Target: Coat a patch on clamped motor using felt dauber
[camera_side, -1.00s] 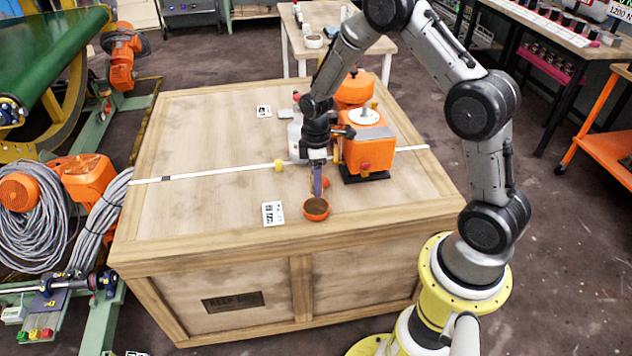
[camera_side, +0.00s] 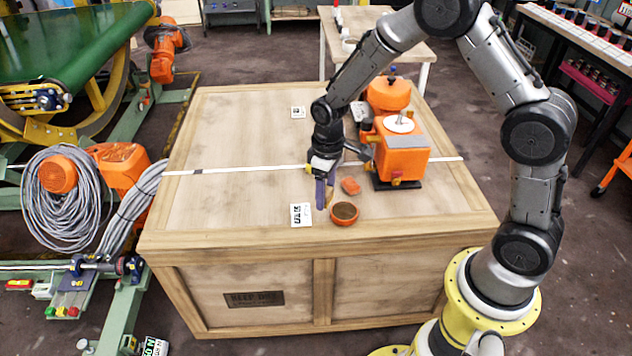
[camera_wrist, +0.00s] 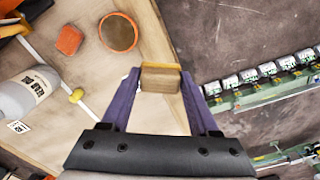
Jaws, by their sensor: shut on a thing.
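The motor (camera_side: 402,155) is orange and stands on a dark base on the crate in the side view, right of my gripper (camera_side: 326,200). My gripper also shows in the wrist view (camera_wrist: 160,95), with two purple fingers shut on a small wood-brown block with a yellowish end, which looks like the felt dauber (camera_wrist: 160,80). An orange round bowl (camera_side: 344,222) with brown contents sits near the crate's front edge. It also shows in the wrist view (camera_wrist: 135,35). My gripper is left of the bowl, apart from it. Any coat on the motor cannot be made out.
An orange block (camera_side: 350,186) lies between bowl and motor, also in the wrist view (camera_wrist: 69,40). A white strap (camera_side: 235,169) crosses the crate (camera_side: 230,130). The crate's left half is mostly clear.

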